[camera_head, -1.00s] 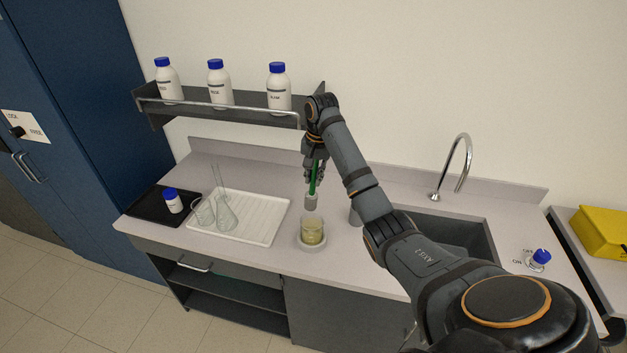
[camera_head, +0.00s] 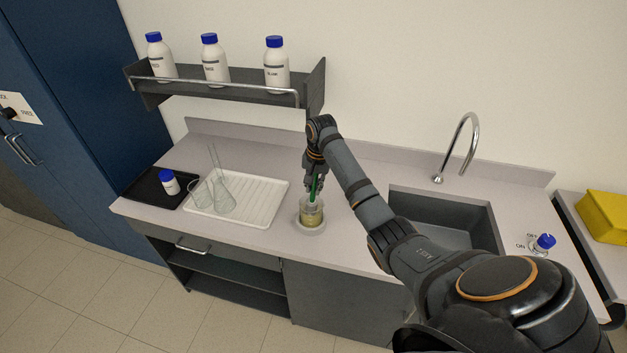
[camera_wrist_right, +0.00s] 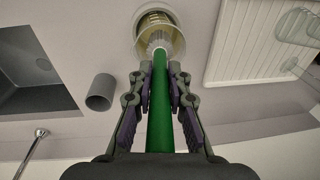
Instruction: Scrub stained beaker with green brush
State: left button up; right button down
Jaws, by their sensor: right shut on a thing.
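The stained beaker (camera_head: 311,218) stands upright on a round pale base on the counter, with a yellowish stain on its glass. My right gripper (camera_head: 314,182) is above the beaker, shut on the handle of the green brush (camera_head: 315,189). The brush points down and its head is inside the beaker's mouth. In the right wrist view, the green brush (camera_wrist_right: 160,105) runs between the fingers of my right gripper (camera_wrist_right: 160,75), and its pale head overlaps the beaker (camera_wrist_right: 158,32). Whether the bristles touch the glass is unclear. My left gripper is not in view.
A white drying rack (camera_head: 262,205) with glassware is left of the beaker, beside a black tray (camera_head: 150,190) holding a small bottle (camera_head: 169,184). The sink (camera_head: 440,225) and faucet (camera_head: 468,145) are to the right. A grey cup (camera_wrist_right: 101,92) stands nearby. A bottle shelf (camera_head: 230,93) hangs above.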

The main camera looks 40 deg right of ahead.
aim_at(313, 202)
jog(key=shift+f+b, duration=0.4)
jog(key=shift+f, duration=1.55)
jog(key=shift+f, duration=0.5)
jog(key=shift+w, duration=0.1)
